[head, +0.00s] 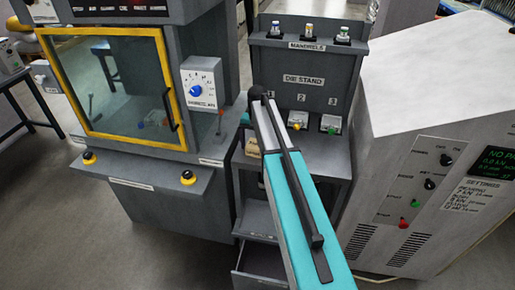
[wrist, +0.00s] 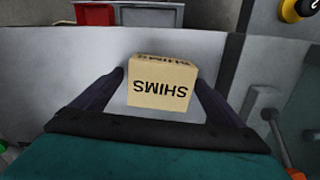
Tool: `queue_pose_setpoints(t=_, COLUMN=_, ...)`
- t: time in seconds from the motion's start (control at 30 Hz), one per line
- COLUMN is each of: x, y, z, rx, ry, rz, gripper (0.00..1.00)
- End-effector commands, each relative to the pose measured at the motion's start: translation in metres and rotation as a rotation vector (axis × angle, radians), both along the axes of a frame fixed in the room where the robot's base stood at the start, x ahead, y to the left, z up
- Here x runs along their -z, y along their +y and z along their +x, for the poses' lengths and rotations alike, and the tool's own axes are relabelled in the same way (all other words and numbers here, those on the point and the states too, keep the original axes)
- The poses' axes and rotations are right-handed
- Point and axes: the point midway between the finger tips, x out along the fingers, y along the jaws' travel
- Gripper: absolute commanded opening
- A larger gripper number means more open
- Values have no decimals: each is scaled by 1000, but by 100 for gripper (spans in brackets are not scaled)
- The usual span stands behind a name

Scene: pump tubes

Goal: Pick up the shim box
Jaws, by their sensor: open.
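The shim box (wrist: 161,84) is a small tan carton. In the wrist view its SHIMS label reads upside down. My gripper (wrist: 159,76) is open, with one dark finger on the left of the box and the other on its right. The fingertips are very close to the box's sides; I cannot tell whether they touch. In the head view the tan box (head: 252,147) shows at the left end of the die stand shelf, beside my arm, partly hidden. My fingers cannot be made out clearly there.
The grey die stand (head: 303,80) rises behind the shelf, with yellow (head: 297,121) and green (head: 331,124) pieces at its numbered places. A yellow-framed machine door (head: 113,83) is on the left. A large grey cabinet (head: 440,150) is on the right. An open drawer (head: 258,262) sits below.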

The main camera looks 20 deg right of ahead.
Motion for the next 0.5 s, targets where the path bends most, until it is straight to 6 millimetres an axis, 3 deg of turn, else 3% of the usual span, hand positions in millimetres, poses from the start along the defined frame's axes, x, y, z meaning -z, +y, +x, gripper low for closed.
queue_pose_setpoints(t=0.43, x=0, y=1, z=0, rx=-1, ry=0, rz=0, gripper=92)
queue_pose_setpoints(t=0.5, x=0, y=1, z=0, rx=-1, ry=0, rz=0, gripper=84)
